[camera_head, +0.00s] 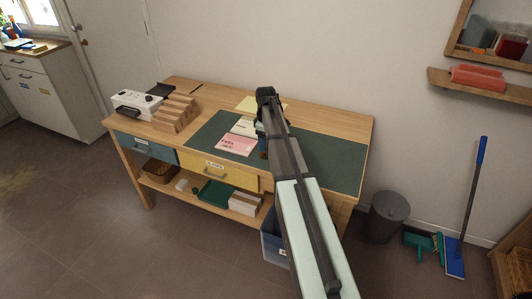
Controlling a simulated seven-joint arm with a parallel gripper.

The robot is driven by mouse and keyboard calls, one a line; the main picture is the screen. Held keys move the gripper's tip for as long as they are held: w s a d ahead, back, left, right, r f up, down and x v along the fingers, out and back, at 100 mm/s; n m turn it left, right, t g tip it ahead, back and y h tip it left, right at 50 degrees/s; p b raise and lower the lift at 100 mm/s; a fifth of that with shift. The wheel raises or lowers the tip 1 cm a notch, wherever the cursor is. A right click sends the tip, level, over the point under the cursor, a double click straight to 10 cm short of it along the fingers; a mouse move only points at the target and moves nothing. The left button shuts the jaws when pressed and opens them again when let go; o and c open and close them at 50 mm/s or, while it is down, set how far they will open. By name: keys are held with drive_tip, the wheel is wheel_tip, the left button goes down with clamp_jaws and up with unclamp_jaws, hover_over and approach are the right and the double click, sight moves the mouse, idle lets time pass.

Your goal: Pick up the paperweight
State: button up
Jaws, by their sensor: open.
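My arm reaches from the lower right over the workbench (352,120), with its wrist bent down above the green desk mat (325,155). My gripper (262,150) is a small dark shape at the mat's left-middle, pointing down beside the pink booklet (237,145). It is open, but its fingers are mostly hidden by the arm. I cannot make out a paperweight; anything under or behind the gripper and forearm is hidden.
A pale paper (247,104) lies behind my wrist. A wooden sorter (176,113) and a white device (137,104) stand at the bench's left. A grey bin (388,215) stands on the floor at right. The mat's right side is clear.

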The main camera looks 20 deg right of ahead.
wheel_tip(320, 180, down, 5)
drive_tip(key=c, duration=1)
drive_tip(key=shift+r, duration=0.15)
